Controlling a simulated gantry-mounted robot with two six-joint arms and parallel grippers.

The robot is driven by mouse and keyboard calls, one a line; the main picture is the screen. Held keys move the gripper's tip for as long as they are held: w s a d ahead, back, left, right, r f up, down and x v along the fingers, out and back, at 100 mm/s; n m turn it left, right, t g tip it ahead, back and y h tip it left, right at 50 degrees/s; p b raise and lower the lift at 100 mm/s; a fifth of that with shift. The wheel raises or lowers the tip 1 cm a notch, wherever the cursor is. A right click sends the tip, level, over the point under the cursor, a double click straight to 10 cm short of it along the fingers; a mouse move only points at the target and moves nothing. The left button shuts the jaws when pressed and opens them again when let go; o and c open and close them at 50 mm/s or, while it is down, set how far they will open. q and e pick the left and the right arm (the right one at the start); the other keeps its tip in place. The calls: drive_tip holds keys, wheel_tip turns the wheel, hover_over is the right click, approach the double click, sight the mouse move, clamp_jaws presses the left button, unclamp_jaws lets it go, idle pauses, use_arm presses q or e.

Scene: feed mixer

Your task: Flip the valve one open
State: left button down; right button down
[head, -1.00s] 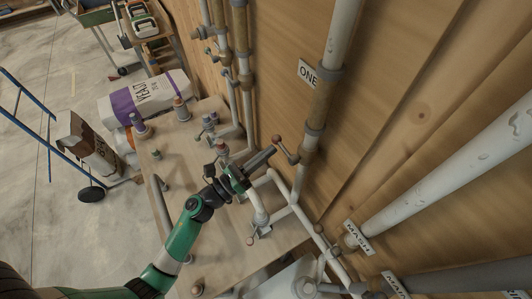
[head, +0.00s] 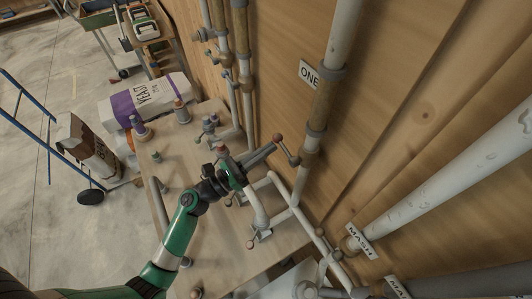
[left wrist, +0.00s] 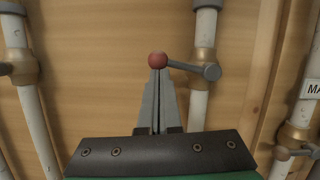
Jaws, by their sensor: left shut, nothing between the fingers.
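Valve one's lever (head: 287,150) is a grey handle with a red ball knob (head: 277,138), on the wall pipe below the "ONE" sign (head: 310,74). My left gripper (head: 270,149) is shut and empty, its fingertips right at the knob. In the left wrist view the red knob (left wrist: 158,60) sits just beyond the tips of the closed fingers (left wrist: 158,78). The grey handle (left wrist: 184,66) runs right from the knob to its pivot on the pipe. I cannot tell whether the tips touch the knob. My right gripper is out of view.
White pipes (head: 295,190) and brass fittings run along the wooden wall close to the gripper. A bench (head: 185,230) with several small fittings lies below. A yeast bag (head: 150,98) is at its far end. A blue hand truck (head: 30,110) stands left on open floor.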

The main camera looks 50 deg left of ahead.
use_arm(q)
drive_tip(key=d+r+m+g+h+b, duration=0.4)
drive_tip(key=r+m, duration=0.3)
drive_tip(key=m, duration=1.2)
drive_tip(key=shift+s+d+r+m+h, duration=0.2)
drive_tip(key=shift+s+r+m+h, duration=0.15)
drive_tip(key=shift+h, duration=0.35)
drive_tip(key=b+v, duration=0.2)
drive_tip(key=v, duration=0.9)
drive_tip(key=shift+s, duration=0.3)
drive_tip(key=shift+a, duration=0.1)
